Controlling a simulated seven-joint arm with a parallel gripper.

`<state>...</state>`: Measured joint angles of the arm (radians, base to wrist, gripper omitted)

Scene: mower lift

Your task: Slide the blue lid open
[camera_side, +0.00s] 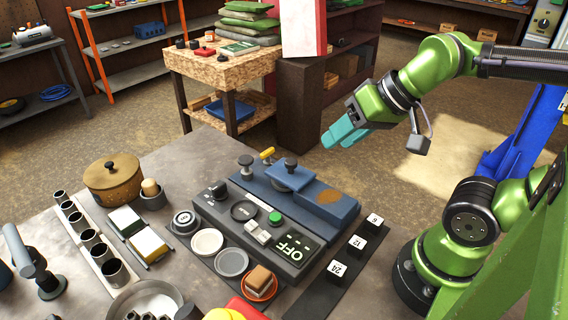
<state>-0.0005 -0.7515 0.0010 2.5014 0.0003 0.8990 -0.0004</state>
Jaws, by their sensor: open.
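The blue lid (287,179) is a small slab with a dark knob (291,165) on top. It sits on the left part of a longer blue box (318,210) at the back of the table. A brown round patch (329,196) shows on the box's top to the right of the lid. My gripper (337,138) has teal fingers and is in the air, up and right of the lid, apart from it. It is open, and I see nothing between the fingers.
A dark control panel (262,232) with a green button and an "OFF" display lies in front of the blue box. A dark knob (246,163) and a yellow handle (267,153) stand near the lid. Numbered blocks (356,244) lie to the right. Pots and cups crowd the left.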

